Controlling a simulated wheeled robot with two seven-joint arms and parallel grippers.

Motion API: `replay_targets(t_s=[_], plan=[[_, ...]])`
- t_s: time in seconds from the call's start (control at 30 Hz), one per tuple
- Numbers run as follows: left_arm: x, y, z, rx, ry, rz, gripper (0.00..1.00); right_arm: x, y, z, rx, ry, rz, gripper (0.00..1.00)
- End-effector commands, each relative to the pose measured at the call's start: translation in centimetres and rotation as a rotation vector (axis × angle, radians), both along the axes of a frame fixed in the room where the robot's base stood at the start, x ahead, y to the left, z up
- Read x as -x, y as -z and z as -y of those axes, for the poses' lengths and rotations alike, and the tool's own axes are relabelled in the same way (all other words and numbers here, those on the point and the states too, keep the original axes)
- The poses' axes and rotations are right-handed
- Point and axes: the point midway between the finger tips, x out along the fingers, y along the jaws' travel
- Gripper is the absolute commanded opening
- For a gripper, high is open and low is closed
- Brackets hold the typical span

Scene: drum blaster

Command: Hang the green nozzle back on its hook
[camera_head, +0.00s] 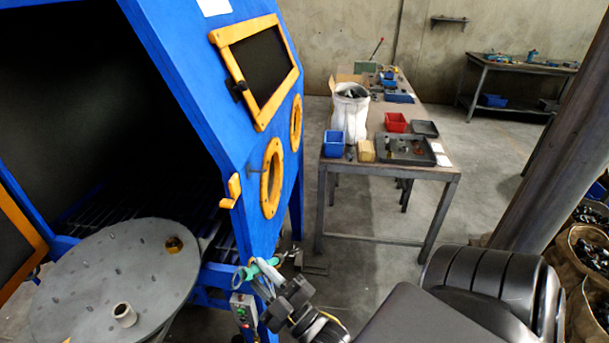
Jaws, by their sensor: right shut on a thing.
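The green nozzle (268,267) is small in the lower middle of the head view, just in front of the blue cabinet's corner leg. My right gripper (268,281) is shut on it; the fingers hide part of it. My right arm comes in from the lower right. A yellow hook-shaped bracket (232,191) sits on the cabinet's front edge, above and left of the nozzle and apart from it. I cannot tell for sure that it is the nozzle's hook. My left gripper is not in view.
The blue cabinet (185,60) stands open at left, with a round grey turntable (85,290) in front. A control box (243,312) is just below the nozzle. A workbench (435,173) with bins and a white sack (350,115) stands behind.

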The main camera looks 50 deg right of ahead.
Motion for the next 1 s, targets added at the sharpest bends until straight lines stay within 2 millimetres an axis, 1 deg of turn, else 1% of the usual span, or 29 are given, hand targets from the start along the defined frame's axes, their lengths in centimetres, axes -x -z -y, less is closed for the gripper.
replay_targets(t_s=[0.03,0.1,0.17,0.2,0.27,0.3,0.4,0.53,0.6,0.7,0.8,1.0], plan=[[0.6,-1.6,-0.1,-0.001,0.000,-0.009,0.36,-0.3,-0.7,1.2,-0.035,-0.037,-0.022,0.00],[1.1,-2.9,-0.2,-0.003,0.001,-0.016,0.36,-0.9,-0.7,3.1,-0.125,-0.098,-0.068,0.00],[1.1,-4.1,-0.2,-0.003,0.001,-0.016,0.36,-1.4,-0.9,5.1,-0.212,-0.142,-0.115,0.00],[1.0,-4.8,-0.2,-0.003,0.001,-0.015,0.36,-1.8,-1.1,6.4,-0.271,-0.168,-0.149,0.00],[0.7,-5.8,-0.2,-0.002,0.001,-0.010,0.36,-2.5,-1.5,8.5,-0.358,-0.196,-0.200,0.00],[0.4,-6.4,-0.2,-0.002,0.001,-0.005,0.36,-2.9,-1.9,9.9,-0.414,-0.210,-0.232,0.00],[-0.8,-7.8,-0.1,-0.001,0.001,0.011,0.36,-4.0,-3.1,13.2,-0.537,-0.226,-0.304,0.00],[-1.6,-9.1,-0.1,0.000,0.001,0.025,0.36,-5.2,-4.6,16.5,-0.656,-0.226,-0.367,0.00],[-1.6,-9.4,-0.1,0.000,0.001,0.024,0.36,-5.7,-5.2,17.6,-0.700,-0.224,-0.387,0.00],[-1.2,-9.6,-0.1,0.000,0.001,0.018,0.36,-6.1,-5.7,18.6,-0.738,-0.217,-0.403,0.00],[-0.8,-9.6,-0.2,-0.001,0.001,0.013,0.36,-6.2,-5.8,19.0,-0.754,-0.215,-0.408,0.00],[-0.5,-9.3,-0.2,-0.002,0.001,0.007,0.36,-6.4,-5.7,18.8,-0.756,-0.216,-0.407,0.00]])
